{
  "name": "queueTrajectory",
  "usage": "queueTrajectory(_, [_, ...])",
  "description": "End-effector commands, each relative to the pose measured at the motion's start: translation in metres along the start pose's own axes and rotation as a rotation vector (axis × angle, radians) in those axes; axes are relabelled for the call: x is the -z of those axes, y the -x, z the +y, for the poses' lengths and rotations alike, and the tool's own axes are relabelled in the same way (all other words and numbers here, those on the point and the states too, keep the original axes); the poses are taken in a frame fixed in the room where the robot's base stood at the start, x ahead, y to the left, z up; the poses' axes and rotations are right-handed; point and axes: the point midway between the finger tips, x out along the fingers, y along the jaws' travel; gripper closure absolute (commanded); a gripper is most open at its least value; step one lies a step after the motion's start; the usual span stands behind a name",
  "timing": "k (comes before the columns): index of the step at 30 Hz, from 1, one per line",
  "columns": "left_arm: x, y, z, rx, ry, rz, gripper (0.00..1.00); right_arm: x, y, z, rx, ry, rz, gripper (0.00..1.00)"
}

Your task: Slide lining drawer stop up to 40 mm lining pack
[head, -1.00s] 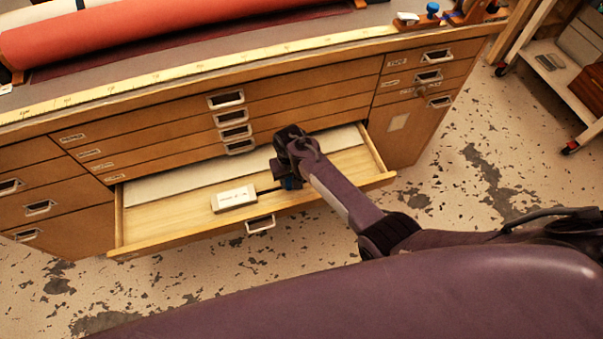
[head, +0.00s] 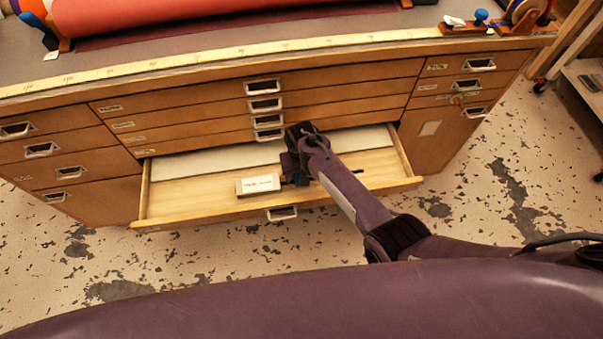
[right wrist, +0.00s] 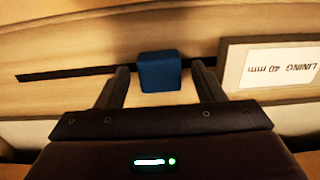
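The lining drawer stop is a small blue block (right wrist: 159,72) on a dark slot in the drawer floor. In the head view it is mostly hidden behind my gripper. The 40 mm lining pack (head: 258,185) is a pale box in the open drawer, left of the stop; its "LINING 40 mm" label shows upside down in the right wrist view (right wrist: 280,70). My right gripper (right wrist: 160,75) is low in the drawer, its fingers on either side of the stop with narrow gaps visible. One finger lies between stop and pack, which are a short distance apart. My left gripper is out of view.
The open drawer (head: 160,210) has a pale sheet (head: 220,160) at its back. Shut drawers with metal handles are above and beside it. The worktop above holds a red roll (head: 200,15) and a yellow measuring strip (head: 200,70). Speckled floor lies in front.

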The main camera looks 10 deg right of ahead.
Motion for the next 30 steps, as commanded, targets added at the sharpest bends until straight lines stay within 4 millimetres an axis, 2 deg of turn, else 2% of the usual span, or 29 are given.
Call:
queueTrajectory(5, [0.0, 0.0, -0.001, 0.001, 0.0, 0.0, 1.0, 0.0, 0.001, 0.0, 0.0, 0.0, 0.0, 0.38])
queueTrajectory(8, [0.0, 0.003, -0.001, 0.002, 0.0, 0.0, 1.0, 0.0, 0.007, 0.0, 0.0, 0.0, 0.0, 0.38])
queueTrajectory(15, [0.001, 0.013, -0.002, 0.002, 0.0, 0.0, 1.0, 0.0, 0.048, 0.0, 0.0, 0.0, 0.002, 0.38])
queueTrajectory(21, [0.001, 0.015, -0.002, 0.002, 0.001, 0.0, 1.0, 0.0, 0.072, 0.0, 0.0, 0.0, 0.001, 0.38])
queueTrajectory(30, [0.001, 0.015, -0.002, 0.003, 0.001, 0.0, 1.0, 0.0, 0.078, 0.0, -0.001, 0.0, -0.001, 0.38])
